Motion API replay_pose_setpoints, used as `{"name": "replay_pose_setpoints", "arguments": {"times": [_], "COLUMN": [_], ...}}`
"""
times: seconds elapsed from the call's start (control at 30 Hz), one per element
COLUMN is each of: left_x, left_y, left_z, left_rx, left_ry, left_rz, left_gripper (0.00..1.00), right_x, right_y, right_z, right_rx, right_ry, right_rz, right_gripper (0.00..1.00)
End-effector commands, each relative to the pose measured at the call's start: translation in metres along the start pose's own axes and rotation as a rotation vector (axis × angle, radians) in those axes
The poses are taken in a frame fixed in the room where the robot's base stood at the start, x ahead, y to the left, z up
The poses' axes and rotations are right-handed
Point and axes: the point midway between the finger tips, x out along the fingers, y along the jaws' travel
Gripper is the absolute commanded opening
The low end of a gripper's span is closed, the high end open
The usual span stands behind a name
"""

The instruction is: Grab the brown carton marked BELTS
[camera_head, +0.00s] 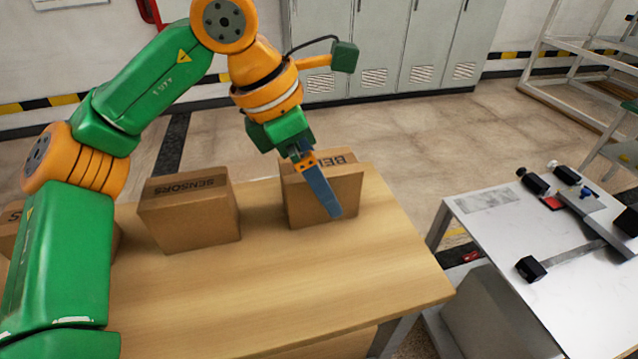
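The brown carton marked BELTS (348,195) stands upright near the right end of the wooden table. Its lettering is upside down and partly covered by my gripper. My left gripper (328,203) reaches down over this carton, with a blue-grey finger in front of the carton's near face. Only one finger shows clearly, so I cannot tell its opening or whether it touches the carton. My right gripper is out of view.
A carton marked SENSORS (190,215) stands to the left on the wooden table (250,290). Another carton (12,225) is mostly hidden behind my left arm. The table's front is clear. A white table (520,255) with black fixtures stands at right; grey lockers (390,45) stand behind.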

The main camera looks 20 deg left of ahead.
Motion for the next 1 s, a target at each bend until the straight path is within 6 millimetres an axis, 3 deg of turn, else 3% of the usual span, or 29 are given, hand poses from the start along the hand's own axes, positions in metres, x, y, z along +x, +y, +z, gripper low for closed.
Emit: {"name": "replay_pose_setpoints", "arguments": {"times": [0.03, 0.3, 0.37, 0.63, 0.77, 0.87, 1.0], "left_x": [0.0, 0.0, 0.0, -0.002, -0.015, -0.037, -0.083], "left_y": [0.0, 0.0, 0.0, 0.0, 0.0, 0.002, 0.022], "left_z": [0.0, 0.0, 0.0, 0.002, 0.007, 0.013, 0.005], "left_rx": [0.0, 0.0, 0.0, 0.0, 0.0, -0.003, -0.005], "left_ry": [0.0, -0.001, -0.001, -0.003, -0.004, -0.005, -0.008], "left_rz": [0.0, 0.0, 0.0, 0.0, 0.002, 0.002, -0.001], "left_gripper": [0.86, 0.14, 0.0, 0.0, 0.0, 0.0, 0.0], "right_x": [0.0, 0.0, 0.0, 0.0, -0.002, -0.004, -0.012], "right_y": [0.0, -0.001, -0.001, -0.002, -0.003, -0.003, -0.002], "right_z": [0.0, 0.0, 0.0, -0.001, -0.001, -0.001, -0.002], "right_rx": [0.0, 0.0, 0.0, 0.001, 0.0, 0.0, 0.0], "right_ry": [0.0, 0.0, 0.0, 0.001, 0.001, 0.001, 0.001], "right_rz": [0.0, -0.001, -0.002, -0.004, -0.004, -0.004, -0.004], "right_gripper": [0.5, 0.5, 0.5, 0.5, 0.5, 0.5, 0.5]}}
